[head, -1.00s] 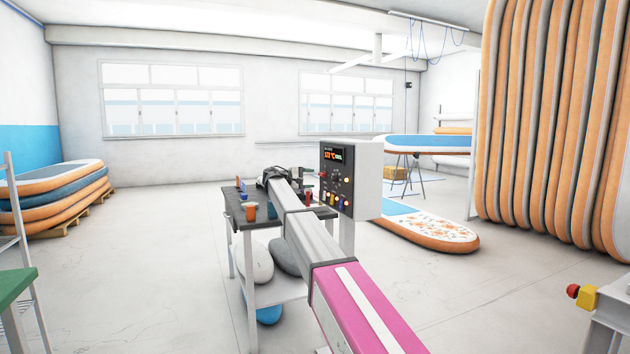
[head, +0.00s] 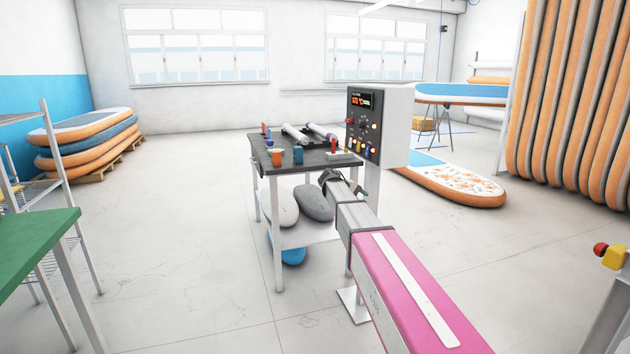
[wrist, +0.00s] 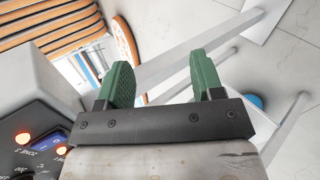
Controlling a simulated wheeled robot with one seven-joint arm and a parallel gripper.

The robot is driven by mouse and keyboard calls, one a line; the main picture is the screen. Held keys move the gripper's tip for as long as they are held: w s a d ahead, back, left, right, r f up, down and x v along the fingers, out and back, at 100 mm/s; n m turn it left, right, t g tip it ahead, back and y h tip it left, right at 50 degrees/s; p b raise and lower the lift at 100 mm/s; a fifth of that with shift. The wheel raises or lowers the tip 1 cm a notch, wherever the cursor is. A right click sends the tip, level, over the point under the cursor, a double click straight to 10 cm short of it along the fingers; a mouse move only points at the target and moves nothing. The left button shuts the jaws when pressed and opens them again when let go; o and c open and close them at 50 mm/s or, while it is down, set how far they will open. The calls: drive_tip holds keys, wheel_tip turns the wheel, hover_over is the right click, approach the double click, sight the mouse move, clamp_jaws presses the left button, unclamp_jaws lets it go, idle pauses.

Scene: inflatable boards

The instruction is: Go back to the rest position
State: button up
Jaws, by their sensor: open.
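My gripper shows in the wrist view (wrist: 163,85) with its two green fingers apart and nothing between them. In the head view the end of my arm (head: 330,178) is low at the right front of the small dark-topped table (head: 290,163), below the level of its top. In the wrist view the control panel (wrist: 35,140) is close at the lower left, and a pale table leg or post lies beyond the fingers.
The control box (head: 380,125) stands just behind my arm. A green table (head: 35,235) is at left, boards (head: 90,142) are stacked behind. Open floor lies between.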

drive_tip(key=s+f+m+g+y, duration=0.1)
drive_tip(key=s+f+m+y, duration=0.1)
drive_tip(key=s+f, duration=0.5)
drive_tip(key=s+f+m+g+y, duration=0.1)
drive_tip(key=s+f+y, duration=0.3)
drive_tip(key=s, duration=1.4)
drive_tip(key=s+f+m+g+y, duration=0.1)
drive_tip(key=s+f+m+y, duration=0.1)
drive_tip(key=s+f, duration=0.9)
drive_tip(key=shift+s+d+f+m+g+y, duration=0.35)
drive_tip(key=shift+s+y, duration=0.3)
drive_tip(key=shift+y, duration=0.25)
